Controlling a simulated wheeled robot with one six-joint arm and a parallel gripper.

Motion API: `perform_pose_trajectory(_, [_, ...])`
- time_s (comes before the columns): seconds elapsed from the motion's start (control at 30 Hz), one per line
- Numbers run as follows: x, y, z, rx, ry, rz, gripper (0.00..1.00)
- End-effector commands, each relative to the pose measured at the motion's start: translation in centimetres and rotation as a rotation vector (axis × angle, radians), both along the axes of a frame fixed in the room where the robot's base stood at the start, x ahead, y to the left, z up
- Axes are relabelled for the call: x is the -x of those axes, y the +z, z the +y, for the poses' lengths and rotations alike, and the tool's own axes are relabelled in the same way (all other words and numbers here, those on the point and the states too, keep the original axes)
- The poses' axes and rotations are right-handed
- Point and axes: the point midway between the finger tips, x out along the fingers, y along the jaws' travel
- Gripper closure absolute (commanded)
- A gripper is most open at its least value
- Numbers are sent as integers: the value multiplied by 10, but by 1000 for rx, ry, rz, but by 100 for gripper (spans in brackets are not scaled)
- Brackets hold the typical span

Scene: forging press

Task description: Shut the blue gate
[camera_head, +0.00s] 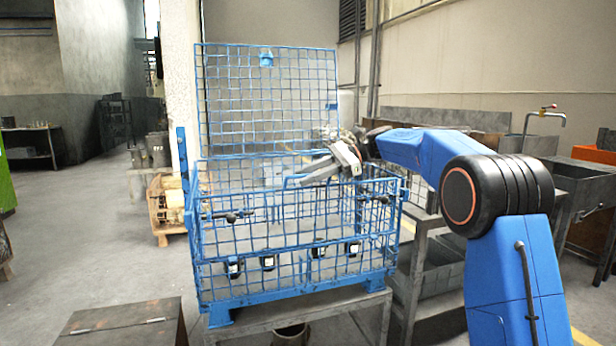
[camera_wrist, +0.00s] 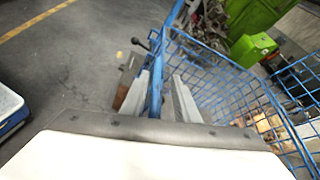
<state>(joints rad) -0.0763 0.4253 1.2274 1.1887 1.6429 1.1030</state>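A blue wire-mesh cage (camera_head: 290,293) stands on a metal stand. A blue mesh panel (camera_head: 265,100) with a small latch at its top stands upright at the cage's back; I take it for the gate, but cannot be sure. The front wall carries black-knobbed levers (camera_head: 232,217). My gripper (camera_head: 322,166) is over the cage's top, toward its right side. In the wrist view my gripper (camera_wrist: 165,78) is open, with a blue bar (camera_wrist: 170,22) running between its two fingers and a gap beside the bar. Contact cannot be told. Blue mesh (camera_wrist: 225,85) lies to the right.
Several black clips (camera_head: 268,262) sit along the cage's lower front. A metal bench and sink (camera_head: 580,190) with a tap are at right. A wooden crate (camera_head: 165,205) stands behind left. Open floor (camera_head: 100,240) lies to the left.

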Motion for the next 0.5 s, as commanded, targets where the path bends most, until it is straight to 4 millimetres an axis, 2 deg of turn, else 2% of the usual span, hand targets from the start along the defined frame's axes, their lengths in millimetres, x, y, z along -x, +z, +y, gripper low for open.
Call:
perform_pose_trajectory(0.17, [-3, 4, -14, 0, -2, 0, 72])
perform_pose_trajectory(0.5, [-15, 28, -73, 1, -3, -1, 72])
